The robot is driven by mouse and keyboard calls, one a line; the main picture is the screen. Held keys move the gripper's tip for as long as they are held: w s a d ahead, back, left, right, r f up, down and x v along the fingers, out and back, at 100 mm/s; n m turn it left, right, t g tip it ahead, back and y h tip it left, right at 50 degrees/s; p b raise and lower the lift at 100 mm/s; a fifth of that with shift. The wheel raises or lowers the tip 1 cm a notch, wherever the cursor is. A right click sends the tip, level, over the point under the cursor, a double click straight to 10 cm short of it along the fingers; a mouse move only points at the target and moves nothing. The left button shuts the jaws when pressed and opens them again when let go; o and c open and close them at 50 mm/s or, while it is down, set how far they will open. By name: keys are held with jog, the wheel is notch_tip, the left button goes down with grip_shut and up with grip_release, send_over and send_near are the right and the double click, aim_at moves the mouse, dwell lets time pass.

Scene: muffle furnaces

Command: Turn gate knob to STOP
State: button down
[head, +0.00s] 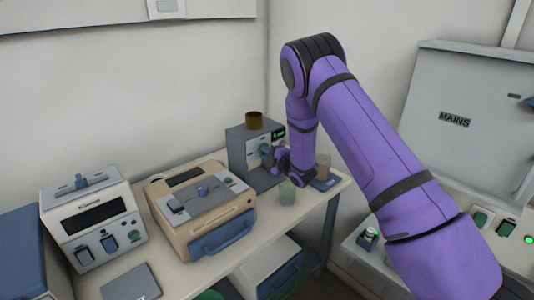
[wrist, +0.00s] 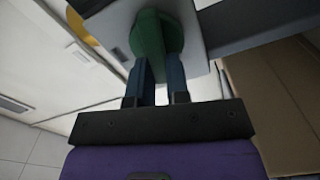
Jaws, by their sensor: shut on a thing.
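The green knob (wrist: 150,33) sits on a light grey face in the wrist view. My gripper (wrist: 158,66) has its two dark blue fingers on either side of the knob and is shut on it. In the head view my gripper (head: 270,156) is at the front of a small grey box (head: 240,150) at the back right of the bench. The knob is mostly hidden there by the gripper. I cannot read a STOP mark or the knob's setting.
A brown cup (head: 254,120) stands on the grey box. A clear beaker (head: 287,192) stands on the bench just below my gripper. A beige device (head: 215,225) and a white device (head: 95,235) stand to the left. The MAINS cabinet (head: 455,150) is at the right.

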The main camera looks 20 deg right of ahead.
jog(key=shift+f+n, duration=0.15)
jog(key=shift+n, duration=0.6)
jog(key=shift+f+n, duration=0.15)
jog(key=shift+n, duration=0.6)
jog(key=c, duration=1.1)
grip_release()
jog(key=shift+s, duration=0.15)
jog(key=v, duration=1)
jog(key=shift+s, duration=0.3)
jog(key=shift+d, duration=0.1)
jog(key=shift+r, duration=0.1)
